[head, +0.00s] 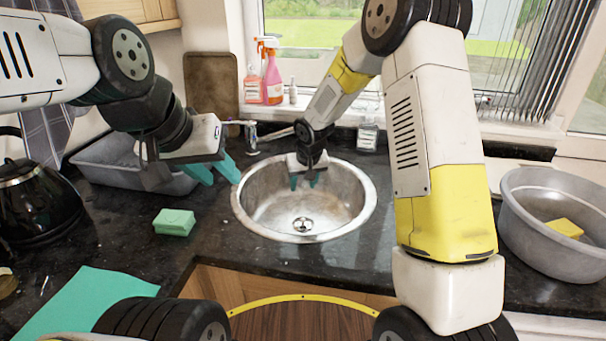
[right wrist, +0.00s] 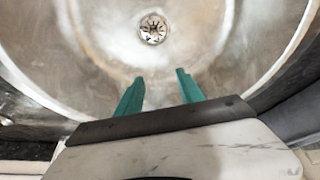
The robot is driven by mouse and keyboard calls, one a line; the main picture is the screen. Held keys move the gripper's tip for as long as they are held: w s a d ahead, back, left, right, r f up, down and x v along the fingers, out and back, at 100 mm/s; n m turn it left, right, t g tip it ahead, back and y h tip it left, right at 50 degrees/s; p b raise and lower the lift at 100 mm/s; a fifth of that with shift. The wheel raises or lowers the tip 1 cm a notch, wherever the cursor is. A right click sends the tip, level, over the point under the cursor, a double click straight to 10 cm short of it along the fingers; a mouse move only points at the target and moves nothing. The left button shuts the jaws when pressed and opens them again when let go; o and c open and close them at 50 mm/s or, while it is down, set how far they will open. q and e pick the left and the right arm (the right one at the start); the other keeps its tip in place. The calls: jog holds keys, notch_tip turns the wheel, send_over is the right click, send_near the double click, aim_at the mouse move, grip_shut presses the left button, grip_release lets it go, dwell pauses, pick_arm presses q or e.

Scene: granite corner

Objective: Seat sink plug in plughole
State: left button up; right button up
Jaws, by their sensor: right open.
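The round steel sink (head: 258,205) is set in the dark granite worktop. Its plughole (head: 303,224), a metal ring with dark slots, shows in the sink floor and near the top of the right wrist view (right wrist: 153,29). I cannot make out a separate sink plug in either view. My right gripper (head: 304,182) is over the back part of the sink, open and empty. Its teal fingers (right wrist: 159,78) point towards the plughole in the right wrist view and are apart from it. My left gripper (head: 215,174) is open and empty above the worktop, left of the sink.
A green sponge (head: 175,222) lies left of the sink. A grey tray (head: 100,160) and black kettle (head: 38,205) stand further left. A grey basin (head: 530,235) holding a yellow sponge (head: 564,228) stands right. The tap (head: 251,138) and spray bottles (head: 270,80) are behind.

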jog(key=shift+r, duration=0.1)
notch_tip(320, 180, up, 7)
dwell(0.6)
jog(key=s+d+r+m, duration=0.1)
jog(key=s+d+r, duration=0.9)
jog(key=s+r, duration=0.3)
jog(key=s+d+r+t, duration=0.1)
jog(key=s+d+r, duration=0.1)
jog(key=s, duration=0.7)
jog(key=s+d+r+m+y, duration=0.1)
jog(key=s+d, duration=0.1)
jog(key=s, duration=0.7)
jog(key=shift+r+m+t, duration=0.3)
jog(key=shift+r+t, duration=0.05)
jog(key=shift+t, duration=0.05)
